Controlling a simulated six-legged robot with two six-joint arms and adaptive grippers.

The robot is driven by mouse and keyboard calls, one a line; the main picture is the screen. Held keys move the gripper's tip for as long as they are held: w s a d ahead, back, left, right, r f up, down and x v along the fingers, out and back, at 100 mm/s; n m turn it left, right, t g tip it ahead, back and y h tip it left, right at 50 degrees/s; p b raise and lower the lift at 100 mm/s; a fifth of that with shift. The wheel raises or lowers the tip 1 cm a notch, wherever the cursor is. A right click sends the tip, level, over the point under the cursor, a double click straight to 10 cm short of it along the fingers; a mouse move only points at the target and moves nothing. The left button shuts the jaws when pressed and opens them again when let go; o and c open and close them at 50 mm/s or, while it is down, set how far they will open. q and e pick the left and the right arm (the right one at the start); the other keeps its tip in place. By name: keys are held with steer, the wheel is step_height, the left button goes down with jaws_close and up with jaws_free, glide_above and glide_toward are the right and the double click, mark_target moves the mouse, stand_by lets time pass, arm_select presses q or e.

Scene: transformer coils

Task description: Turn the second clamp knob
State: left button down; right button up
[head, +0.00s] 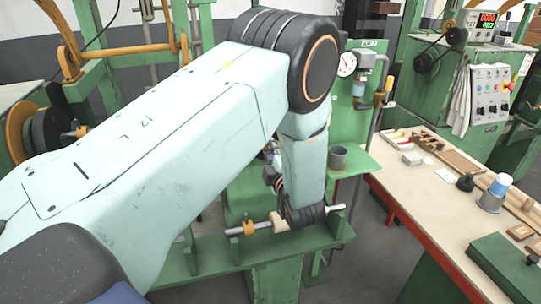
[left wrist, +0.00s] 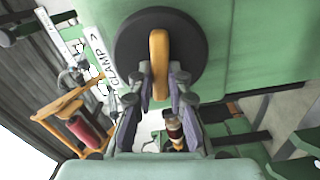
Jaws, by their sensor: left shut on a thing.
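The clamp knob is a black disc with a raised yellow bar (left wrist: 158,45) across it, set on a green panel (left wrist: 205,50) in the left wrist view. A white label (left wrist: 108,60) reading CLAMP is beside it. My left gripper (left wrist: 159,80) has its two fingers on either side of the yellow bar, shut on it. The bar points almost straight up and down in that view. In the head view my left arm bends down at the centre, and its links hide the gripper and the knob. My right gripper is in neither view.
A workbench (head: 440,180) with small parts stands at the right. A green box (head: 505,265) is on its near end. A gauge (head: 347,64) and a grey cup (head: 338,157) are right of my arm. A metal shaft (head: 240,231) runs below my wrist.

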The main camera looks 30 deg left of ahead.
arm_select(q)
steer(key=shift+w+d+r+n+b, duration=0.1)
steer(key=shift+w+n+b, duration=0.05)
steer(key=shift+n+b, duration=5.65)
steer(key=shift+w+n+b, duration=0.1)
steer(key=shift+n+b, duration=4.3)
steer(key=shift+b, duration=2.8)
steer(key=c, duration=1.6)
jaws_free()
steer(key=o, duration=0.3)
steer(key=shift+f, duration=0.2)
